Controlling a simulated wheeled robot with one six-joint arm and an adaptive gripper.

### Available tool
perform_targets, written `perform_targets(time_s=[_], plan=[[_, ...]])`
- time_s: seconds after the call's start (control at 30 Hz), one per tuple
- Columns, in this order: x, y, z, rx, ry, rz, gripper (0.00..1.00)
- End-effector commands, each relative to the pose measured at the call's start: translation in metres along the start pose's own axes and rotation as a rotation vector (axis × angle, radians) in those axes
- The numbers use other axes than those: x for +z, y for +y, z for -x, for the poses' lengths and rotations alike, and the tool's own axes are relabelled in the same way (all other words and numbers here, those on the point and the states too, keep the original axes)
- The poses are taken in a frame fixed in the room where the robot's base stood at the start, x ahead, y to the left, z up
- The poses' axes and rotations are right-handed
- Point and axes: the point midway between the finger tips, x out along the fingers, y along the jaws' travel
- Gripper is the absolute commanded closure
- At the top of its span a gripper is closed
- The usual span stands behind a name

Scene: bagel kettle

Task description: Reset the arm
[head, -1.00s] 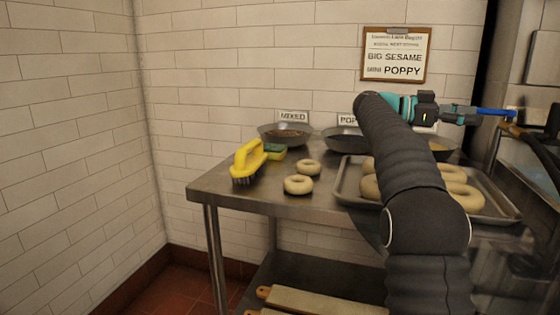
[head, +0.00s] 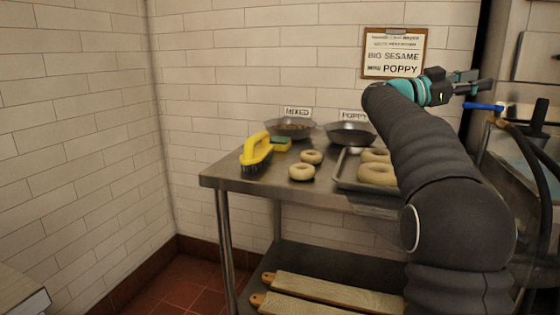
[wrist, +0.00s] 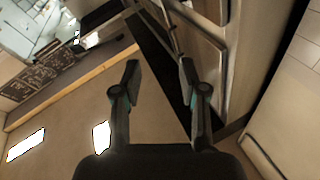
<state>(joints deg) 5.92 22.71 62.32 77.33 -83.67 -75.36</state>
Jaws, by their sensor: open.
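My gripper (head: 480,86) is at the right of the head view, raised above the table and pointing right. It is open and empty. In the wrist view my gripper (wrist: 160,68) shows two spread fingers with nothing between them. My dark arm crosses the right part of the head view and hides part of the tray and table. A blue-ended handle or nozzle (head: 485,106) is just below the gripper in the picture; they look apart.
The steel table (head: 225,179) bears a yellow brush (head: 257,150), two loose bagels (head: 302,172), a tray (head: 341,180) with bagels, and seed bowls (head: 350,135). A clipboard (head: 394,52) hangs behind. Wooden boards (head: 335,291) lie below. Dark hoses (head: 543,170) are at right.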

Motion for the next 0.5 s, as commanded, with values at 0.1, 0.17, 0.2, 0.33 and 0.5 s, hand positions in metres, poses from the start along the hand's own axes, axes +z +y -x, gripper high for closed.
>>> perform_targets(time_s=[0.1, 0.17, 0.2, 0.33, 0.5], plan=[[-0.023, -0.013, 0.007, -0.154, 0.028, -0.048, 0.58], [-0.036, -0.021, 0.014, -0.254, 0.038, -0.074, 0.58], [-0.044, -0.027, 0.022, -0.333, 0.042, -0.091, 0.58], [-0.065, -0.041, 0.057, -0.608, 0.028, -0.129, 0.58], [-0.068, -0.039, 0.12, -0.951, -0.064, -0.124, 0.58]])
